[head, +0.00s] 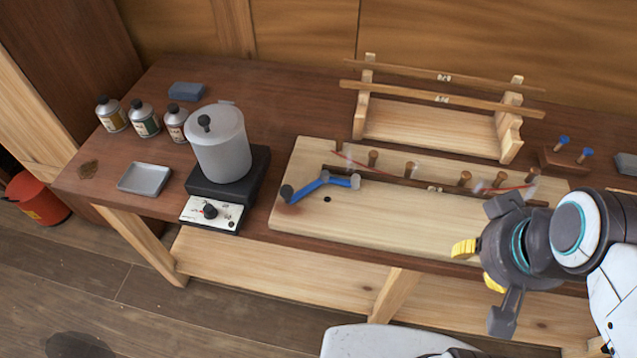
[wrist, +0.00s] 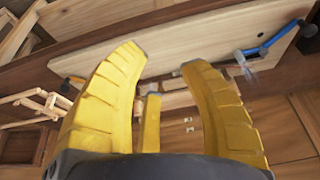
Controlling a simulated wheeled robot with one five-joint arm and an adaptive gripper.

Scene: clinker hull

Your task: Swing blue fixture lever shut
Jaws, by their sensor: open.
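The blue lever (head: 309,187) lies on the left end of the pale fixture board (head: 400,218). It has a dark knob at its left end and a grey end at its right, with a bend between. It also shows at the upper right of the wrist view (wrist: 272,40). My gripper (head: 478,266) is open and empty at the board's front right edge, well to the right of the lever and apart from it.
Several wooden pegs (head: 465,178) and a dark strip run along the board. A wooden rack (head: 430,128) stands behind it. A grey pot (head: 220,145) on a hot plate (head: 212,212) stands left of the board. The board's front middle is clear.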

